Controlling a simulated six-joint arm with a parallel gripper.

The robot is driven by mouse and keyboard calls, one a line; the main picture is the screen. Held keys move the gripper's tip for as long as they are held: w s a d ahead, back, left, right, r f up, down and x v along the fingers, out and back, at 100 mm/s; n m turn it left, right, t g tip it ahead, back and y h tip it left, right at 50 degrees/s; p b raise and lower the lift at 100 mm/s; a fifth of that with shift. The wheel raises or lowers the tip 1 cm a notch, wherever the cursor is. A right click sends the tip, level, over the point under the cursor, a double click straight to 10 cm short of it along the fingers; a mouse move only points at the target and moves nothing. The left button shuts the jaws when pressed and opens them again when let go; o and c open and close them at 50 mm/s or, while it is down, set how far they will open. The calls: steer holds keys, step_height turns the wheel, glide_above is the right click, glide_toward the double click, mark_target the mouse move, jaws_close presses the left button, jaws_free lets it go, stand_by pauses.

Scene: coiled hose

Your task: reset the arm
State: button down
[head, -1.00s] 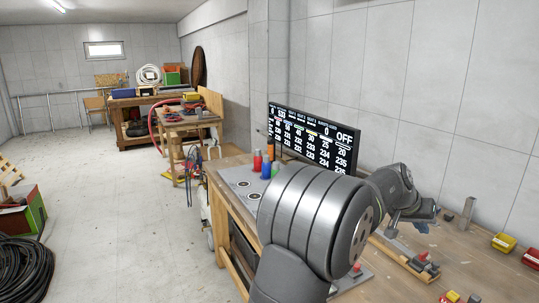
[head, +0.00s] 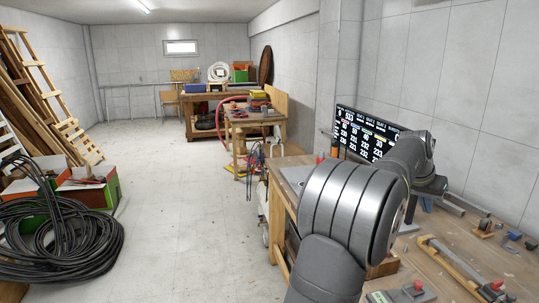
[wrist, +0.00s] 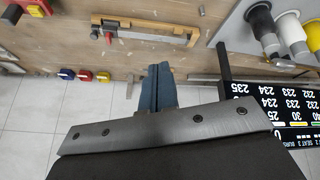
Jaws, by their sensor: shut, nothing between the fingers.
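My gripper (wrist: 158,70) shows in the wrist view with its two blue fingers shut together and nothing between them. The fingers stand over the wooden workbench (wrist: 110,60), apart from the things on it. In the head view my grey arm fills the lower middle and reaches over the bench (head: 455,250). My arm hides part of the bench and of the black scoreboard (head: 365,133). The fingers are mostly hidden there behind the wrist.
A wooden rail with a red-handled clamp (wrist: 140,30) lies on the bench near my fingers. The scoreboard (wrist: 275,100) is close at the right in the wrist view. A coiled black hose (head: 60,240) lies on the floor at left. The middle floor is clear.

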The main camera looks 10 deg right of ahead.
steer(key=w+a+r+t+y, duration=0.2)
steer(key=w+a+r, duration=0.2)
steer(key=w+a, duration=0.55)
steer(key=s+d+f+h, duration=0.3)
steer(key=s+d+f, duration=0.5)
steer(key=s, duration=0.3)
steer(key=shift+s+d+f, duration=0.35)
steer(key=shift+s+d, duration=0.05)
steer(key=shift+d, duration=0.45)
